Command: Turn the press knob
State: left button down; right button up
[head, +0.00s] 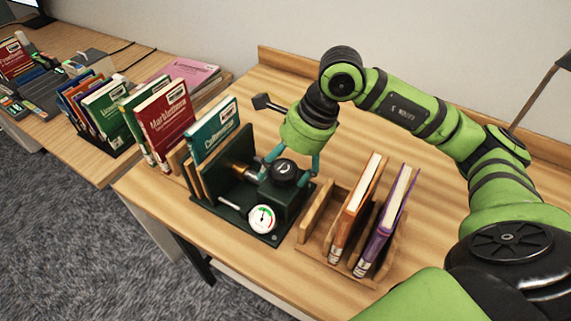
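The press (255,212) is a dark green machine on the wooden table, with a round white gauge (262,219) at its front. Its black round knob (285,171) faces up and bears a white curved arrow. My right gripper (292,165) reaches down over the press from behind. Its teal fingers are spread wide, one on the left and one on the right of the knob. I cannot tell whether they touch it. A teal book stands clamped at the press's left side, near a brass-coloured spindle (243,171). My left gripper is not in view.
A wooden rack (310,241) with an orange book (357,206) and a purple book (386,222) stands right of the press. Red and green books (165,122) stand to the left. A black-ended handle (265,102) shows beside my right wrist.

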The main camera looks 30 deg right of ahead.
jog(key=shift+d+f, duration=0.1)
jog(key=shift+d, duration=0.1)
jog(key=v, duration=1.2)
jog(key=shift+a, duration=0.3)
